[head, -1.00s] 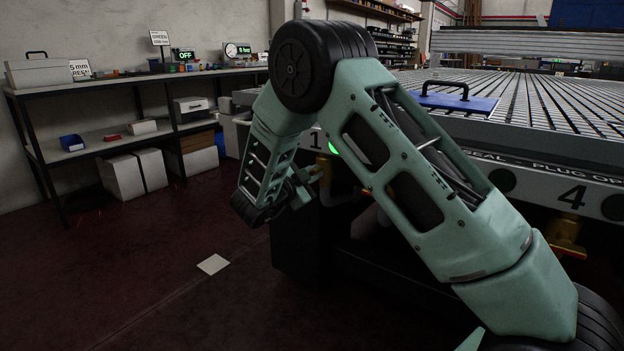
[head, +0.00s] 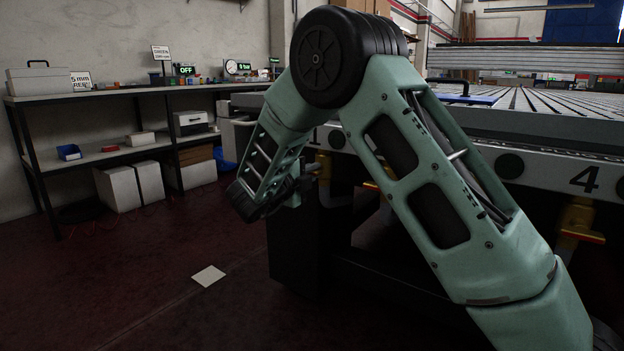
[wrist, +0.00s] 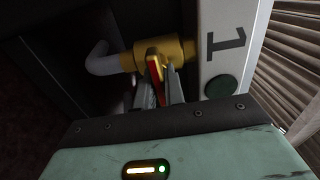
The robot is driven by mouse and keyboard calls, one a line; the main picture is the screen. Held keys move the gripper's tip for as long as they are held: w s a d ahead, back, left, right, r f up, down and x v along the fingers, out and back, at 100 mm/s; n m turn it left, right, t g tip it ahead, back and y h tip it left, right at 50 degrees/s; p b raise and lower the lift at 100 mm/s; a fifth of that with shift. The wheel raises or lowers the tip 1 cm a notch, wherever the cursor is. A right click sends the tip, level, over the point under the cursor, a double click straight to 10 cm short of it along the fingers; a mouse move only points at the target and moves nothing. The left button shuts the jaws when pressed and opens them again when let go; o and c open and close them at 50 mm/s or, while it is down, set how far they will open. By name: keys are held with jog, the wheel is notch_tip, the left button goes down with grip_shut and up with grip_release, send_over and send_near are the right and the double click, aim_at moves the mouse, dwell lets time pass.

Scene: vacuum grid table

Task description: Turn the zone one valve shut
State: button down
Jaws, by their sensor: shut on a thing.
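The zone one valve has a yellow body (wrist: 178,50) beside the number 1 label (wrist: 226,40) in the wrist view. Its red-edged handle (wrist: 155,69) points across the body's length. My gripper (wrist: 160,88) is shut on this handle, with a finger on either side of it. A pale elbow pipe (wrist: 103,60) joins the body's left end. The round disc (wrist: 221,87) by the label is dark. In the head view, a bit of the yellow valve (head: 323,164) shows past my gripper (head: 308,172); my arm hides much of this area.
The grid table (head: 560,105) stands right, with a blue plate (head: 470,99) on it. A valve with a red handle (head: 583,236) hangs under number 4. A shelf bench (head: 110,95) lines the left wall. A white sheet (head: 208,276) lies on open floor.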

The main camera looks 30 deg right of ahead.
jog(key=shift+f, duration=0.1)
dwell(0.3)
jog(key=c, duration=1.5)
grip_release()
jog(key=shift+a, duration=0.1)
jog(key=p+v, duration=0.5)
jog(key=v, duration=1.2)
jog(key=shift+s+a, duration=0.1)
jog(key=shift+a, duration=0.05)
